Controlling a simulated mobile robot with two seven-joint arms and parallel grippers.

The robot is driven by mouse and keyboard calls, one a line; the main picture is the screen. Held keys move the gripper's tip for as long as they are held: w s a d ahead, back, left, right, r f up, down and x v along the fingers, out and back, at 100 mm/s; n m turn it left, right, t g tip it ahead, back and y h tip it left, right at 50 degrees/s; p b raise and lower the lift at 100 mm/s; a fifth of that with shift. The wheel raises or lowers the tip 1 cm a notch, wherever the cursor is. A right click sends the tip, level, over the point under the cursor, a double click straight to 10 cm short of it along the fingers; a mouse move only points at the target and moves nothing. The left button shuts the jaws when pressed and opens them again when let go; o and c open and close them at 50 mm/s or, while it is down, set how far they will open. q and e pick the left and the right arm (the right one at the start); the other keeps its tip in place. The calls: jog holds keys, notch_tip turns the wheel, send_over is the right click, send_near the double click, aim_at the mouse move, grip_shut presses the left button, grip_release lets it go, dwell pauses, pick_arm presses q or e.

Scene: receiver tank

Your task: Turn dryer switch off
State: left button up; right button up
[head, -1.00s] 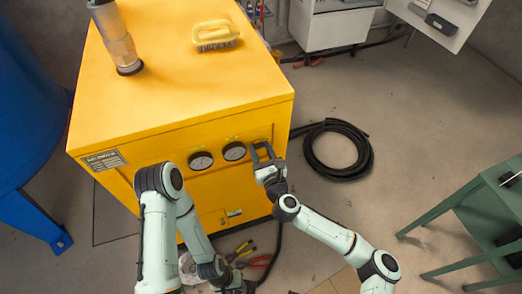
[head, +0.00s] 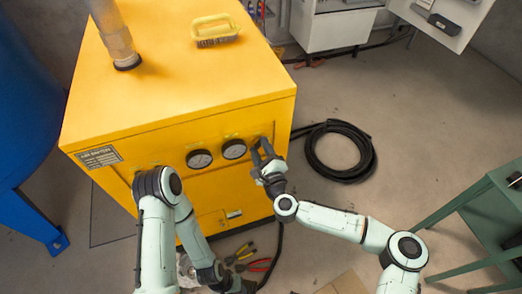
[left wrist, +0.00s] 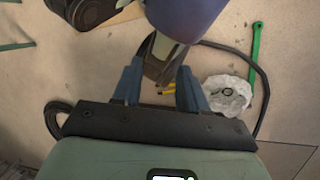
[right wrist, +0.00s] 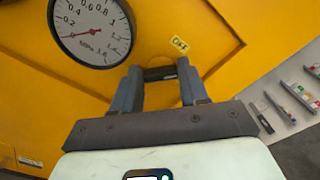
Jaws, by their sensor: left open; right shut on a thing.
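The yellow dryer cabinet (head: 180,90) stands in the head view with two round gauges on its front. The dryer switch (right wrist: 160,73) is a small dark part on the yellow panel, beside a tilted OFF label (right wrist: 179,44), in the right wrist view. My right gripper (head: 263,151) is at the panel, right of the gauges, its fingers shut on the switch. The fingers hide most of the switch in the head view. My left gripper (left wrist: 160,82) is open and empty, low in front of the cabinet, pointing at the floor.
A brush (head: 214,30) and a clear-bodied cylinder (head: 114,38) are on the cabinet top. A black hose coil (head: 340,150) lies right of the cabinet. Pliers (head: 240,254) and a crumpled white bag (left wrist: 228,95) lie on the floor. A green table (head: 480,210) stands at right.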

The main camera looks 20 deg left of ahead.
jog(key=n+b, duration=0.1)
jog(key=n, duration=0.3)
jog(key=shift+f+n+b, duration=0.1)
jog(key=shift+n+b, duration=0.2)
jog(key=shift+b, duration=0.05)
pick_arm(q)
jog(key=shift+w+f+b, duration=0.35)
jog(key=shift+f+b, duration=0.05)
jog(key=shift+f, duration=0.3)
jog(key=shift+w+f+b, duration=0.3)
jog(key=shift+f+b, duration=0.05)
jog(key=shift+f, duration=0.3)
pick_arm(e)
jog(key=shift+f+n, duration=0.1)
jog(key=shift+n, duration=1.7)
jog(key=o, duration=0.8)
jog(key=v, duration=1.3)
jog(key=shift+s+d, duration=0.15)
pick_arm(q)
jog(key=shift+r, duration=0.1)
